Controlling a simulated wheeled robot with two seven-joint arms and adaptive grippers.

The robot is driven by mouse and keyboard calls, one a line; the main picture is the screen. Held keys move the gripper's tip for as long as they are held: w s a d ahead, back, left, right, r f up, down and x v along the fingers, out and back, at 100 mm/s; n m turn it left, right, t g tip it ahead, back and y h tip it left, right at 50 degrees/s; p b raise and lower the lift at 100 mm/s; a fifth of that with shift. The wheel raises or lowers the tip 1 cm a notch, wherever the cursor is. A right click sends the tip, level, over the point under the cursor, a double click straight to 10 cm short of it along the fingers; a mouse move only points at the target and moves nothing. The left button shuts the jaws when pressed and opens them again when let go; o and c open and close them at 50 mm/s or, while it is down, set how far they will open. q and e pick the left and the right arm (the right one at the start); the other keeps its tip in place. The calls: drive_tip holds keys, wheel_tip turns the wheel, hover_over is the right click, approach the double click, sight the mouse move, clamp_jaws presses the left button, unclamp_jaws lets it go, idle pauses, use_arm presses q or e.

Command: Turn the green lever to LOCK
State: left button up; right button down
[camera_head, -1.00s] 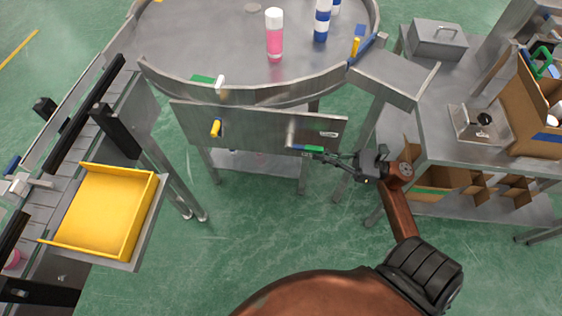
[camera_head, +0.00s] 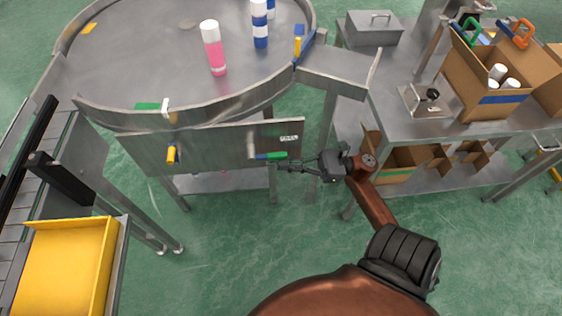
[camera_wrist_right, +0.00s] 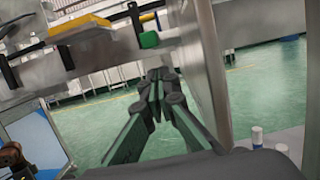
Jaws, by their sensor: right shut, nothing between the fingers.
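The green lever (camera_head: 274,156) sticks out to the right, about level, from its pivot on the front of a steel panel (camera_head: 212,150). A small label (camera_head: 289,138) is above it on the panel; its lettering is too small to read surely. My right gripper (camera_head: 280,166) is shut and empty, its fingertips just below the lever's free end; I cannot tell whether they touch. In the right wrist view the shut fingers (camera_wrist_right: 157,82) point away from the camera, with the lever's green end (camera_wrist_right: 148,40) above them. My left gripper is out of view.
A yellow lever (camera_head: 171,154) hangs on the panel's left part. Above is a round steel table (camera_head: 130,70) with a pink bottle (camera_head: 214,50) and blue-white bottles (camera_head: 260,25). A yellow tray (camera_head: 108,265) is at lower left. A steel bench (camera_head: 430,145) stands at right.

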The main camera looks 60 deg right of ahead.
use_arm(q)
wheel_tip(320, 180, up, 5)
drive_tip(key=b, duration=0.1)
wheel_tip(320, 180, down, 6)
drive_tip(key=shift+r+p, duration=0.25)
drive_tip(key=shift+p, duration=0.45)
use_arm(e)
drive_tip(key=f+v, duration=0.2)
drive_tip(key=v, duration=0.8)
drive_tip(key=shift+w, duration=0.1)
